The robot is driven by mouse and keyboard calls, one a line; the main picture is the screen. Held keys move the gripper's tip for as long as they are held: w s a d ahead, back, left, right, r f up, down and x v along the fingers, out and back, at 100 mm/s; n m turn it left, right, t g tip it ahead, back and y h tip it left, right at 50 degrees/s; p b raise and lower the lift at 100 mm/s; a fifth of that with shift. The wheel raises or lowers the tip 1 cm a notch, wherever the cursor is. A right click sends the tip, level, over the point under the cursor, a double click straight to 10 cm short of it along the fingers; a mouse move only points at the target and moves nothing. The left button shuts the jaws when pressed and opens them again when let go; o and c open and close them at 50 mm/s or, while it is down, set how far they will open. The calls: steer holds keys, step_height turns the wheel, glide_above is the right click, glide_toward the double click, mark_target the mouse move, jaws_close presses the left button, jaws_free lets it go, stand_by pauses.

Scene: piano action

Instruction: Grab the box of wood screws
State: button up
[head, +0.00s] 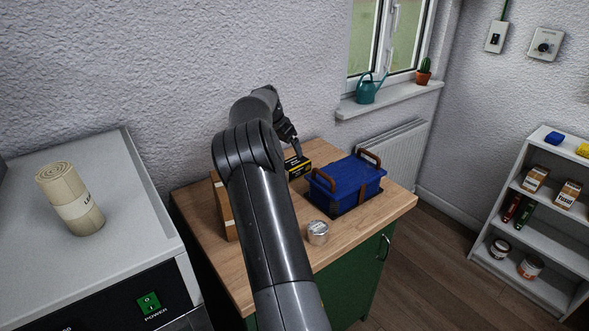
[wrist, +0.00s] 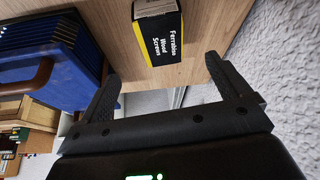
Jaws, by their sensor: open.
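The box of wood screws (wrist: 158,38) is black and yellow with white lettering that reads "Wood Screws". In the wrist view it lies ahead of my gripper (wrist: 163,70), roughly in line with the gap between the two spread fingers. The fingers are open and nothing is between them. In the head view the box (head: 298,167) sits on the wooden worktop, just left of the blue toolbox, and is partly hidden by my arm. My gripper (head: 291,143) is above and behind it there, partly hidden too.
The blue toolbox (head: 348,181) with brown handles stands close to the box's right. A round metal tin (head: 317,232) and a brown upright item (head: 221,204) are on the worktop (head: 395,203). The rough wall is close behind my gripper. A shelf unit (head: 540,200) stands at far right.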

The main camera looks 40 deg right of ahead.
mark_target(294, 162)
steer(key=x, duration=1.1)
steer(key=shift+w+d, duration=0.15)
steer(key=shift+f, duration=0.25)
stand_by(0.4)
steer(key=shift+r, duration=0.1)
steer(key=c, duration=1.5)
